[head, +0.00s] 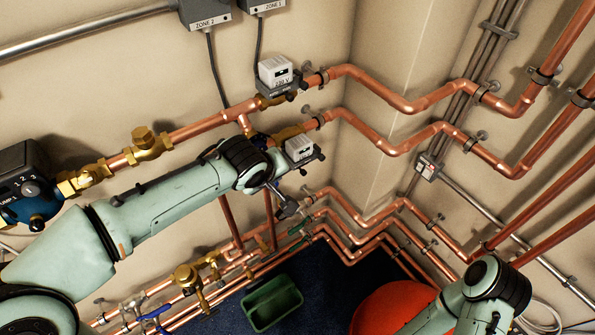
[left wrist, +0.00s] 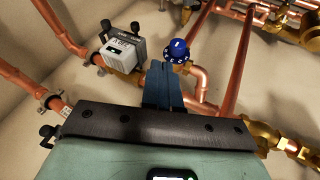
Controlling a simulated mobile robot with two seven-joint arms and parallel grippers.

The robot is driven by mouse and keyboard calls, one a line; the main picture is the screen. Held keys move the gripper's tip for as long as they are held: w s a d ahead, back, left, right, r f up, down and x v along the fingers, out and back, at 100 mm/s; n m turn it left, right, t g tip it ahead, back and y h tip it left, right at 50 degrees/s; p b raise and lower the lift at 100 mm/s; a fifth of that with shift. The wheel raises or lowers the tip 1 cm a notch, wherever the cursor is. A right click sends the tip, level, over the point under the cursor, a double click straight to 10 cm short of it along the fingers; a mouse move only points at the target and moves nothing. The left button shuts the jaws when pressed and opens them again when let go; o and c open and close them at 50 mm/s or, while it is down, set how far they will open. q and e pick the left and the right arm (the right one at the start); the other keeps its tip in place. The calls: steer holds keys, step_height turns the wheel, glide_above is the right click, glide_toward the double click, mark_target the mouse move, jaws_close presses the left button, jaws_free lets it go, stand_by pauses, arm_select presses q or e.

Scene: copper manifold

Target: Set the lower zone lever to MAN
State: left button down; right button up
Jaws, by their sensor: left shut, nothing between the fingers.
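The lower zone valve (head: 300,148) has a white head and dark base on the lower copper pipe, just right of my left wrist. A similar white valve head (left wrist: 124,48) shows in the left wrist view, apparently the same one, with black knobs at its side and top. I cannot read its lever setting. My left gripper (left wrist: 163,72) is shut and empty. Its blue-grey fingers point up between the white head and a blue knob, apart from the head in the picture. My right gripper is out of view.
The upper zone valve (head: 275,75) sits close above. A blue dial knob (left wrist: 178,48) is just beyond my left fingertips. Copper pipes run around them. A green bin (head: 272,302) and a red rounded object (head: 385,308) are below. My right arm is at bottom right.

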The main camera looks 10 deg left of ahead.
mark_target(304, 173)
arm_select(q)
steer(key=w+d+r+p+x, duration=0.1)
steer(key=d+x, duration=0.1)
steer(key=x, duration=1)
steer(key=shift+w+d+p, duration=0.3)
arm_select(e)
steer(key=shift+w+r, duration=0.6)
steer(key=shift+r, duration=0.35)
arm_select(q)
steer(key=shift+f, duration=0.15)
steer(key=shift+w+d, duration=1)
steer(key=shift+d, duration=0.05)
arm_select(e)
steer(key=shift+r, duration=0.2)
arm_select(q)
steer(key=shift+a, duration=0.1)
